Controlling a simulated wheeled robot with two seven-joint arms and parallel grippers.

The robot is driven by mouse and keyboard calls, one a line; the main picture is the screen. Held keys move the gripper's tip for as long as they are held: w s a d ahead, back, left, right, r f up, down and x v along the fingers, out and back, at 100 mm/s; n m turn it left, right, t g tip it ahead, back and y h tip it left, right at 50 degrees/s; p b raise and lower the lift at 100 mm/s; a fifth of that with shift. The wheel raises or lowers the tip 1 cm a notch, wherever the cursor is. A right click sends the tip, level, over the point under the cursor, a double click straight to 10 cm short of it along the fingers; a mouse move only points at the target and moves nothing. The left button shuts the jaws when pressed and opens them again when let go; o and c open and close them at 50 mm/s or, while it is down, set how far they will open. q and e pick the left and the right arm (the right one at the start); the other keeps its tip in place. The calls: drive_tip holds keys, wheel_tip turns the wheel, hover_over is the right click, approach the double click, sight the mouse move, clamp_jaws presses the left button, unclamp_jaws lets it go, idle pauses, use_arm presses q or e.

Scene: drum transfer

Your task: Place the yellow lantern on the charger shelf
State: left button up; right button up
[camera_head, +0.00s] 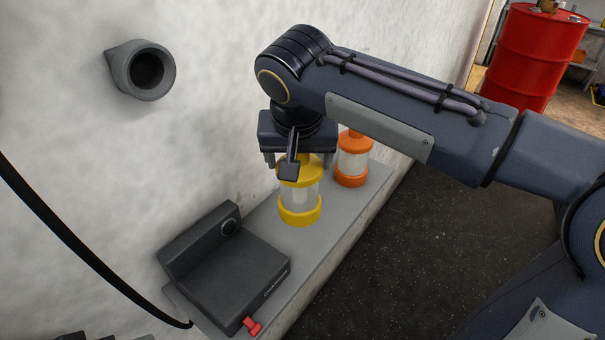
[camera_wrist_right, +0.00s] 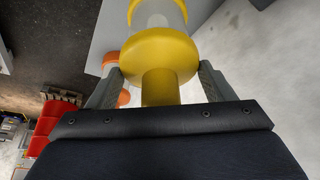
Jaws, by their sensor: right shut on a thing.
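The yellow lantern (camera_head: 300,212), with a clear middle and yellow cap and base, is upright over the grey ledge along the wall. I cannot tell if its base touches the ledge. My right gripper (camera_head: 298,163) is above it, shut on its top. In the right wrist view the gripper (camera_wrist_right: 160,72) has one finger on each side of the lantern's yellow top (camera_wrist_right: 160,55). The black charger (camera_head: 228,268), with a flat shelf, a raised back and a red tab, sits on the ledge nearer me, left of the lantern. My left gripper is not in view.
An orange lantern (camera_head: 352,160) stands on the ledge (camera_head: 335,222) just behind the yellow one. A dark round wall fitting (camera_head: 142,70) juts out above. A black cable (camera_head: 70,238) hangs at the left. A red drum (camera_head: 535,60) stands far back right.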

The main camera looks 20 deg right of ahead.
sight(299, 202)
drive_tip(key=shift+w+d+f, duration=0.25)
drive_tip(key=shift+w+f, duration=0.2)
drive_tip(key=shift+f, duration=0.15)
drive_tip(key=shift+w+d+f, duration=0.2)
drive_tip(key=shift+w+f, duration=0.25)
drive_tip(key=shift+f, duration=0.1)
drive_tip(key=shift+s+x, duration=0.2)
drive_tip(key=shift+x, duration=0.75)
drive_tip(key=shift+s+x, duration=0.2)
drive_tip(key=shift+x, duration=0.7)
drive_tip(key=shift+a+f, duration=0.1)
drive_tip(key=shift+f, duration=0.1)
drive_tip(key=shift+f+b, duration=0.15)
drive_tip(key=shift+b, duration=0.15)
drive_tip(key=o, duration=1.6)
drive_tip(key=shift+o, duration=0.2)
